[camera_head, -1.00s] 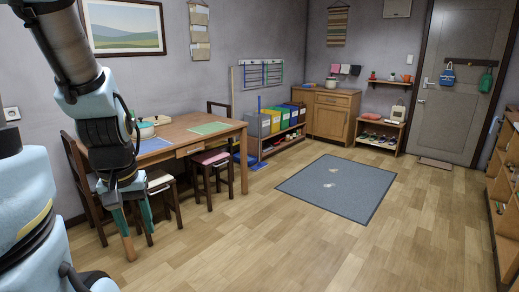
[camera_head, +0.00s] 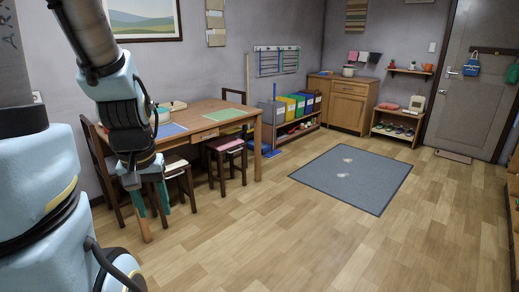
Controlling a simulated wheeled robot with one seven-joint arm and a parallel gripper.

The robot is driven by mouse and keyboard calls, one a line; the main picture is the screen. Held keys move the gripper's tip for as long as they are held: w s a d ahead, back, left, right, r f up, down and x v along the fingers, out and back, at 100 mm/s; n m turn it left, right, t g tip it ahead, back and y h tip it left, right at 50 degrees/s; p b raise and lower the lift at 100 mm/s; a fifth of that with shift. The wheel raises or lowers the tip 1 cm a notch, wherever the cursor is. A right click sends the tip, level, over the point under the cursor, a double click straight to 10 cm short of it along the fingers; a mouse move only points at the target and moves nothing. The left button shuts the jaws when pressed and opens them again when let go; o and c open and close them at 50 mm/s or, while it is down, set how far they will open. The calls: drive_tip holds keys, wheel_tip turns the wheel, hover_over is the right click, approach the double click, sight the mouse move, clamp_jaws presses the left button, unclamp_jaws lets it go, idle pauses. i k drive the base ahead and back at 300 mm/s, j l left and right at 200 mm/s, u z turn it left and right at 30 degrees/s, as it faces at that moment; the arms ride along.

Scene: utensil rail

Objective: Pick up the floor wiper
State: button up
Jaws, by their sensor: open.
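I cannot be sure which thing is the floor wiper. A thin blue upright handle (camera_head: 274,120) stands at the left end of the low shelf beyond the table, with a blue flat part (camera_head: 272,153) on the floor at its foot. A pale long pole (camera_head: 247,72) also stands against the wall behind the table, its lower end hidden. My gripper (camera_head: 151,205) hangs at the left, pointing down, open and empty. It is in front of the table's near end, far from both.
The wooden table (camera_head: 235,121) with stools (camera_head: 228,147) stands between my arm and the wall. A low shelf (camera_head: 300,133) holds coloured bins. A wall rail (camera_head: 277,48) holds blue and green items. A grey mat (camera_head: 350,178) lies on open wooden floor.

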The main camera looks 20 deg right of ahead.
sight(269, 156)
drive_tip(key=i+l+z, duration=0.15)
drive_tip(key=z, duration=1)
drive_tip(key=i+l+z, duration=0.1)
drive_tip(key=i+z, duration=0.25)
drive_tip(key=i, duration=0.55)
drive_tip(key=i+j+z, duration=0.15)
drive_tip(key=i+z, duration=0.2)
drive_tip(key=i, duration=1.2)
drive_tip(key=i+l+u, duration=0.15)
drive_tip(key=i, duration=1.2)
drive_tip(key=i+j+u, duration=0.25)
drive_tip(key=i, duration=0.85)
drive_tip(key=i+l+u, duration=0.1)
drive_tip(key=i+u, duration=0.2)
drive_tip(key=i, duration=1.85)
drive_tip(key=i+l, duration=0.1)
drive_tip(key=i, duration=1)
drive_tip(key=i+u, duration=0.1)
drive_tip(key=u, duration=0.35)
drive_tip(key=i+u, duration=0.1)
drive_tip(key=u, duration=0.35)
drive_tip(key=i+u, duration=0.1)
drive_tip(key=u, duration=0.3)
drive_tip(key=i+l+u, duration=0.1)
drive_tip(key=u, duration=2.6)
